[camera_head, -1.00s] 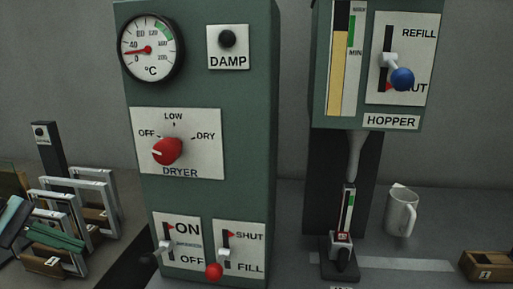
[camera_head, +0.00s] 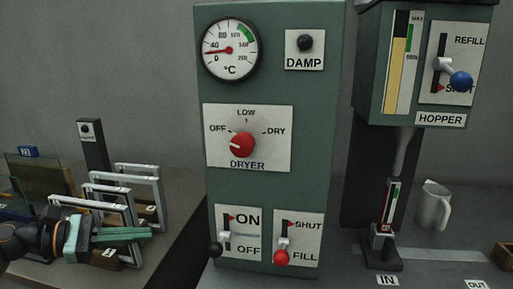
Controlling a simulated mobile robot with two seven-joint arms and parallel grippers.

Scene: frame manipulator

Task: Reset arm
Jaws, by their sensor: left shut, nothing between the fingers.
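My left gripper (camera_head: 148,233) reaches in from the left edge in the head view. Its green fingers are together and empty, pointing right. It is in front of the rack of grey frames (camera_head: 140,183), and whether it touches them I cannot tell. The green dryer cabinet (camera_head: 275,190) stands to the right of the gripper, with a gap between. Its red dryer knob (camera_head: 243,144) points toward OFF. My right gripper does not show.
The hopper (camera_head: 372,65) with its blue-tipped lever (camera_head: 461,81) is at the right. Black-tipped (camera_head: 216,250) and red-tipped (camera_head: 281,258) levers jut from the cabinet front. A dark post (camera_head: 93,155) stands behind the frames.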

